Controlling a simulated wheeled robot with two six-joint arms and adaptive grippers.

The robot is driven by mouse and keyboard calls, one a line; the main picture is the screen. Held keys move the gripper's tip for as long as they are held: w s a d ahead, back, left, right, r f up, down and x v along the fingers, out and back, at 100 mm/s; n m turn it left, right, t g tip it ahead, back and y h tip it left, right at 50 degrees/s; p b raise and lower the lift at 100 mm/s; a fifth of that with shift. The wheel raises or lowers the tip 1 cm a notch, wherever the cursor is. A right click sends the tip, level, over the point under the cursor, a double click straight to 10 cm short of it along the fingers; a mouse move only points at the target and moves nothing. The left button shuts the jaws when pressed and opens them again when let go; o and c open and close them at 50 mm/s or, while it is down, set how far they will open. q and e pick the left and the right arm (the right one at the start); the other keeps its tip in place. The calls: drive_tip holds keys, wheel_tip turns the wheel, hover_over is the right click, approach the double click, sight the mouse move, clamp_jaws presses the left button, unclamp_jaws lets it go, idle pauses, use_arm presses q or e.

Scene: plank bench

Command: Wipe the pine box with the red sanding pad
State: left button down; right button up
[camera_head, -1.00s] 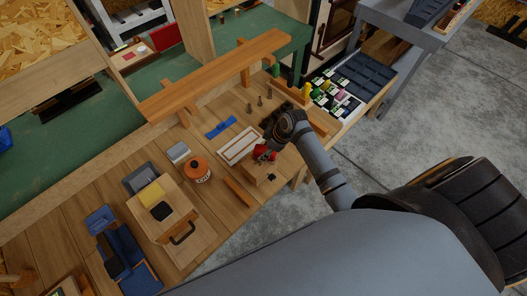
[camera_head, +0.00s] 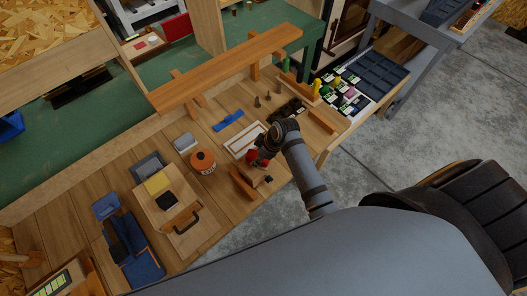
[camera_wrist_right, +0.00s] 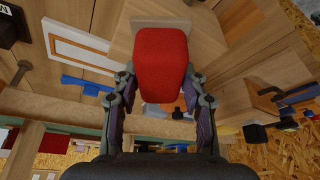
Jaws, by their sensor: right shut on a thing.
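The red sanding pad (camera_wrist_right: 160,65) is between the two fingers of my right gripper (camera_wrist_right: 160,92) in the right wrist view, and the fingers are shut on its sides. In the head view the right gripper (camera_head: 259,159) is low over the front of the bench, with bits of the red pad showing beside it. The pine box (camera_head: 262,177) is a pale wooden block just below the gripper, partly hidden by it. Its pale top also shows behind the pad in the wrist view (camera_wrist_right: 208,40). I cannot tell whether pad and box touch. My left gripper is out of view.
A white-framed panel (camera_head: 240,143), an orange tin (camera_head: 203,162) and an orange-brown wood strip (camera_head: 241,183) are close to the left. A raised wooden beam (camera_head: 225,70) spans the back. A tray of small bottles (camera_head: 350,85) stands at the right.

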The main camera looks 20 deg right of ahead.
drive_tip(key=shift+s+a, duration=0.25)
drive_tip(key=shift+a, duration=0.25)
drive_tip(key=shift+d, duration=0.1)
drive_tip(key=shift+w+r, duration=0.1)
drive_tip(key=shift+r, duration=2.95)
drive_tip(key=shift+w, duration=0.1)
drive_tip(key=shift+r, duration=1.5)
